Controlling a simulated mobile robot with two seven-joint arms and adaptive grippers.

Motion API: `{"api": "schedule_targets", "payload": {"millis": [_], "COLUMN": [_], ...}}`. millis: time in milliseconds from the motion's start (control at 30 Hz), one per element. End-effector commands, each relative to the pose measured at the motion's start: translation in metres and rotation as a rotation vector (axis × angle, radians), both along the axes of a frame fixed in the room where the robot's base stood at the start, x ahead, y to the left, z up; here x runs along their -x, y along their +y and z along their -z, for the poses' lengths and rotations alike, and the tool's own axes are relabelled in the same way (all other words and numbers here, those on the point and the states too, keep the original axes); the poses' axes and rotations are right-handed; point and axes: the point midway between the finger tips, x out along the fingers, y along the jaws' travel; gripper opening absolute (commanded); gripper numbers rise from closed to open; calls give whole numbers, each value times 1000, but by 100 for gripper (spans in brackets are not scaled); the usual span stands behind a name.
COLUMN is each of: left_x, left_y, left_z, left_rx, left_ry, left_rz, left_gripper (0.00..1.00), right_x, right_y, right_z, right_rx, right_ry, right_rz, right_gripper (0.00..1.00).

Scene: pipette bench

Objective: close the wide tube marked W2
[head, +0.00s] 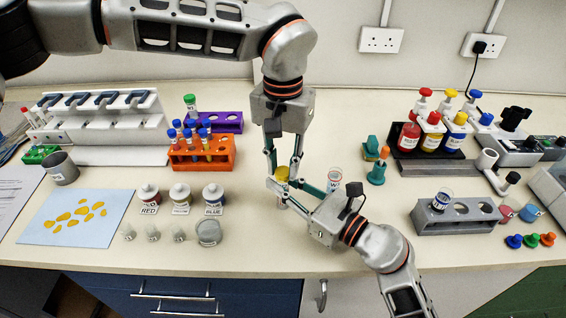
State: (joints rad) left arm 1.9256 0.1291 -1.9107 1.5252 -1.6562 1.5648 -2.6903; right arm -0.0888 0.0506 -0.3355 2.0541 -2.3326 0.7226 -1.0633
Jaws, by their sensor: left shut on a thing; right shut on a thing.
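A yellow cap (281,173) sits at the lower ends of my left gripper's fingers (282,168), which point down from above and are shut on it. My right gripper (280,186) reaches in from the lower right and is shut on a wide tube (283,187) just below the cap. The tube is mostly hidden by the fingers, and its marking cannot be read. Whether the cap touches the tube's rim cannot be told. Another white-labelled tube (334,178) stands just behind my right gripper; its label starts with a W, the rest is unclear.
A grey rack (456,222) holding a blue-labelled tube stands at right, with loose blue, green and orange caps (530,240) in front. An orange tube rack (203,160), labelled jars (181,198) and a blue mat (75,218) lie left. A teal-and-orange item (377,170) stands behind.

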Motion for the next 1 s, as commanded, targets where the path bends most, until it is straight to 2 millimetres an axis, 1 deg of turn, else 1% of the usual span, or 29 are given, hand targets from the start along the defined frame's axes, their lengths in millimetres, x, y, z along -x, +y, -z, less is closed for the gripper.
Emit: {"api": "schedule_targets", "payload": {"millis": [100, 367, 400, 433, 800, 867, 1000], "left_x": [0, 0, 0, 0, 0, 0, -1], "left_y": [0, 0, 0, 0, 0, 0, 0], "left_z": [-1, 0, 0, 0, -1, -5, -19], "left_rx": [0, 1, 0, 0, 0, 0, 0], "left_ry": [0, 0, 0, 0, 0, -1, -2], "left_rz": [39, 40, 40, 40, 39, 38, 37], "left_gripper": [17, 17, 33, 40, 40, 40, 40], "right_x": [0, 0, 0, 0, 0, 0, 0], "right_y": [0, 0, 0, 0, 0, 0, 0], "right_z": [1, 1, 1, 1, 1, 1, 1], "right_rx": [1, 1, 1, 1, 2, 2, 2], "right_ry": [2, 2, 2, 2, 1, 1, 1], "right_rz": [0, 0, 0, 0, 0, 0, 0], "right_gripper": [0, 0, 0, 0, 0, 0, 0]}}
